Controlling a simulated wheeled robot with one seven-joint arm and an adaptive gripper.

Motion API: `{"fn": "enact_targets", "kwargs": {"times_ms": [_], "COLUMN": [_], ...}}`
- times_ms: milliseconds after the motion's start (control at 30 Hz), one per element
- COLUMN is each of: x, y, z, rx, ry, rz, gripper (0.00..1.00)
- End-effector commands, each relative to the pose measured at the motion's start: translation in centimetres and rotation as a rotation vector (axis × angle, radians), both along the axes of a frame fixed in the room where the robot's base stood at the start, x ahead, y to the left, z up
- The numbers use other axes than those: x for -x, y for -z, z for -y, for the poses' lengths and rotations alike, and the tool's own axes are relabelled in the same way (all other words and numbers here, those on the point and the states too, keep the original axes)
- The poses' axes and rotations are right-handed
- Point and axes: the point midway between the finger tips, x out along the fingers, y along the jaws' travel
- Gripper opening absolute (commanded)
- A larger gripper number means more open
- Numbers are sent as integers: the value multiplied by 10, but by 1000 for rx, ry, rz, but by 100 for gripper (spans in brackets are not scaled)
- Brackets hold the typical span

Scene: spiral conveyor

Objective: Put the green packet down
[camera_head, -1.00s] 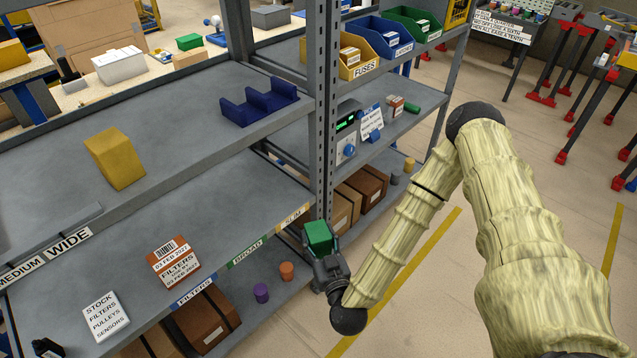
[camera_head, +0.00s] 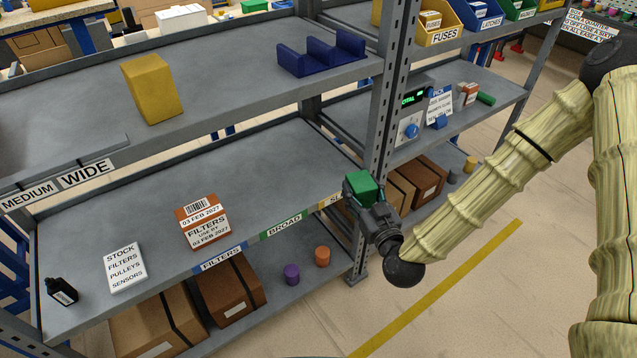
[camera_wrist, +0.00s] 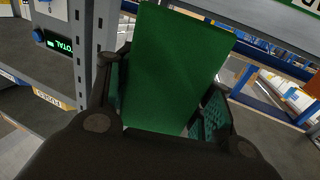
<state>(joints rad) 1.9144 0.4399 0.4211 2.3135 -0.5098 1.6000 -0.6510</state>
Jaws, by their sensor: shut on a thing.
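The green packet (camera_head: 361,187) is held in my gripper (camera_head: 366,200), in front of the shelf rack near the upright post. My gripper is shut on it. In the wrist view the green packet (camera_wrist: 180,70) fills the middle, between the two fingers of my gripper (camera_wrist: 165,110). In the head view the packet is beside the right end of the middle shelf's front edge, near a partly hidden yellow label. The middle shelf (camera_head: 300,165) has bare surface behind labels for filters and broad.
An orange-brown filters box (camera_head: 204,222), a white stock sign (camera_head: 124,267) and a black bottle (camera_head: 62,291) stand on the middle shelf's left part. A yellow block (camera_head: 152,90) and a blue holder (camera_head: 322,54) are on the shelf above. A metal post (camera_head: 388,95) stands close to my gripper.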

Motion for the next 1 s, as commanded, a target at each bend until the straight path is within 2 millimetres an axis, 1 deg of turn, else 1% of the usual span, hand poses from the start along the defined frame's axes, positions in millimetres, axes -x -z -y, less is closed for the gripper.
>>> {"fn": "enact_targets", "kwargs": {"times_ms": [33,233,500,700,867,933,1000], "x": [-3,-10,-12,-10,-11,-17,-27], "y": [8,6,7,6,4,4,4], "z": [-7,-31,-55,-65,-68,-69,-71], "rx": [2,2,2,1,0,0,1], "ry": [-26,-123,-233,-280,-294,-295,-294], "rz": [6,5,2,1,-2,-2,0], "gripper": [22,22,22,22,22,22,22]}}
